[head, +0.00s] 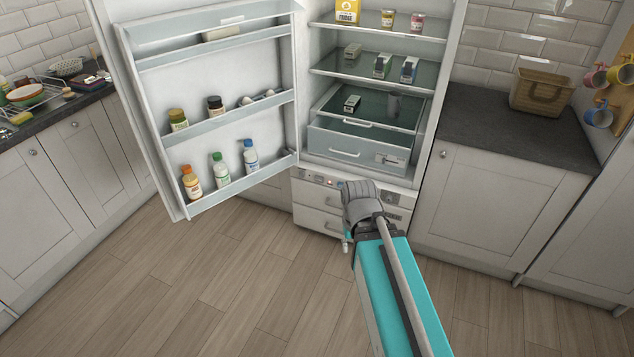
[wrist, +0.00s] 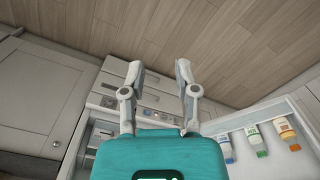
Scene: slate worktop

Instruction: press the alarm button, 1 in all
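The control panel (head: 316,179) is a narrow strip under the open fridge compartment, above the lower drawers. It carries small buttons and a red light (head: 330,181); the right part is hidden by my arm. The panel (wrist: 168,118) also shows in the wrist view between my fingers, with a small orange-red spot (wrist: 156,114) and bluish marks. Which mark is the alarm button is too small to tell. My gripper (wrist: 159,68) is open and empty, its two fingers well apart. In the head view my gripper (head: 347,243) is in front of the drawers, mostly hidden by my wrist.
The fridge door (head: 215,100) stands open to the left, with bottles and jars on its shelves. The fridge drawer (head: 345,150) is above the panel. A worktop (head: 510,130) with a basket (head: 541,92) is at right. The wooden floor (head: 230,285) in front is clear.

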